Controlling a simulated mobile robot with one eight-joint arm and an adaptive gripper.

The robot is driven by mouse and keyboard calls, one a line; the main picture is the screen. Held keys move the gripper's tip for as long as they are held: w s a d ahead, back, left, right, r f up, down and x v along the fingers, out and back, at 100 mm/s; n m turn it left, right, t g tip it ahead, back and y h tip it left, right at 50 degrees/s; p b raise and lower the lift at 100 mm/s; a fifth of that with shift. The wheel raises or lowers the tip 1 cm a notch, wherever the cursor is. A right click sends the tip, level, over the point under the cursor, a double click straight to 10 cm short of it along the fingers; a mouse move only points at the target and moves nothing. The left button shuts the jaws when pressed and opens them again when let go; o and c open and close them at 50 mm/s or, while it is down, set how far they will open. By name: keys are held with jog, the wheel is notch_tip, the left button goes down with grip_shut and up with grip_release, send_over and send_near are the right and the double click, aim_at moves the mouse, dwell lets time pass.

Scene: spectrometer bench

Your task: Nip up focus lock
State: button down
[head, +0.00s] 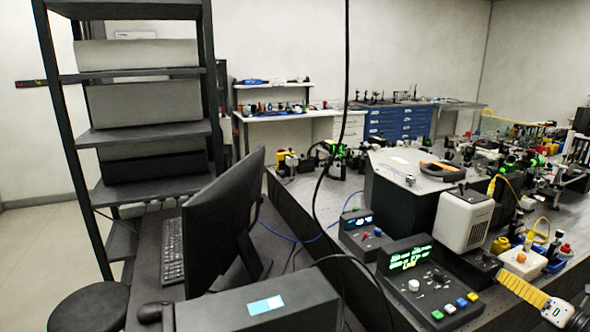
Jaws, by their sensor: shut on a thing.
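I cannot pick out a focus lock for certain in the head view. A small pale knob (409,180) sits on the front edge of the grey lid of a large dark box (398,205) on the optical bench; what it does cannot be told. A white unit with a dark grille (465,220) stands at the box's right front corner. My gripper cannot be made out in this view. A white rounded part with a dark ring and a yellow ribbed strip shows at the lower right edge; I cannot tell what it belongs to.
Two control boxes with lit displays, a smaller one (365,233) and a larger one (430,285), stand at the bench's near edge. A black monitor (222,222) and a shelf rack (150,138) fill the left. Optical mounts crowd the right. A dark cable hangs mid-view.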

aim_at(490, 274)
jog(key=shift+w+d, duration=0.1)
jog(key=shift+d, duration=0.4)
jog(key=v, duration=0.5)
jog(key=shift+s+r, duration=0.15)
jog(key=shift+s, duration=0.3)
jog(key=a+n+p, duration=0.1)
jog(key=n+p, duration=0.1)
jog(key=n, duration=0.2)
jog(key=w+a+n+p, duration=0.1)
jog(key=a+n, duration=0.1)
jog(key=n, duration=0.2)
jog(key=w+a+n+p, duration=0.1)
jog(key=a+n+p, duration=0.1)
jog(key=n, duration=0.2)
jog(key=shift+w+a+p, duration=0.1)
jog(key=shift+w+p, duration=0.15)
jog(key=shift+p, duration=0.05)
jog(key=shift+x, duration=0.85)
